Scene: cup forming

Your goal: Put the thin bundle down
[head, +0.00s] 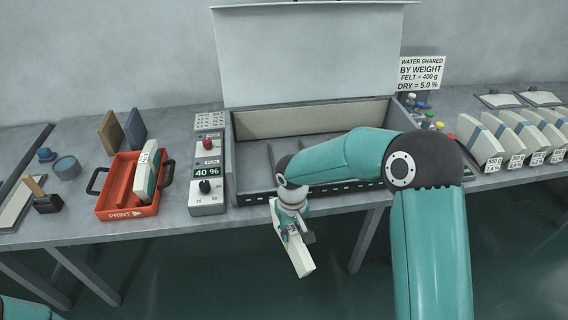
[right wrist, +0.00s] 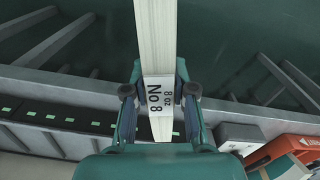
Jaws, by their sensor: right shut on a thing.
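The thin bundle is a slim off-white stack (head: 303,265). It is tilted in the air in front of the table's front edge, above the floor. My right gripper (head: 292,238) is shut on it. In the right wrist view the bundle (right wrist: 156,35) sits between the two fingers (right wrist: 160,95), with a white label reading "No 8, 8 oz" facing the camera. My left gripper is out of view; only a bit of my left arm shows at the bottom left corner.
An open box press (head: 230,165) with compartments stands behind the gripper. A control box (head: 208,178) reads 40 %. A red PRINT tray (head: 127,212) at left holds a labelled bundle (head: 147,178). Several labelled bundles (head: 478,142) stand at right.

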